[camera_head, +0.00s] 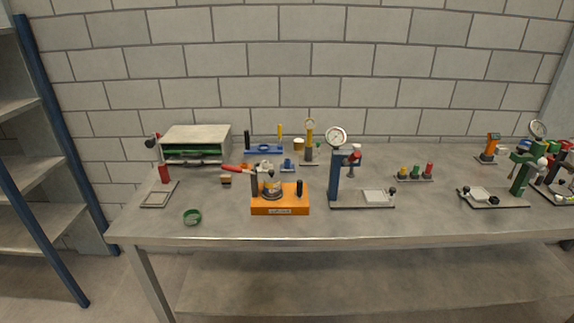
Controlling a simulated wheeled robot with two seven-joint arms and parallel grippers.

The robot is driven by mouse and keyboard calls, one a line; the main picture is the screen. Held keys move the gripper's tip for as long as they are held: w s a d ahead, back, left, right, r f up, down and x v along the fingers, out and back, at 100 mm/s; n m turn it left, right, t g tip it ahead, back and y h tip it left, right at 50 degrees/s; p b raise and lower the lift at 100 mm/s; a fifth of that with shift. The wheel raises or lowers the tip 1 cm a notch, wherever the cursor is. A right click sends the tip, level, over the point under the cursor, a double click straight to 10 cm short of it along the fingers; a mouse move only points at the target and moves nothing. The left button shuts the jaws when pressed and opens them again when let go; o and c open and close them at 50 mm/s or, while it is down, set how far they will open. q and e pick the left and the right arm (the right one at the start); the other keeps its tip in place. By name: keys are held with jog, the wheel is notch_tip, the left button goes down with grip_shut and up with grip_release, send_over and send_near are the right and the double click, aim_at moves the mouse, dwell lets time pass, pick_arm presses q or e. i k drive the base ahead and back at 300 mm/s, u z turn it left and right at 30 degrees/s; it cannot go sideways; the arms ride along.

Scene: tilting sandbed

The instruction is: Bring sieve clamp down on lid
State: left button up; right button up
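An orange sieve base (280,207) stands near the front edge of the bench, left of centre. A small round sieve stack (271,190) sits on it, with a pale top that looks like its lid. A clamp with a red handle (236,168) is mounted on a dark post (254,182) at the left of the stack. The handle points out to the left, above the height of the stack. The clamp's tip is too small to tell whether it touches the lid. Neither of my grippers shows in this view.
A blue press with a dial (335,170) stands close at the right of the orange base. A green ring (192,217) lies at the front left. A stand with a red part (164,174) is at the left. The bench top (420,225) is clear along the front right.

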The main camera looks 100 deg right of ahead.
aim_at(233, 169)
jog(key=z, duration=2.05)
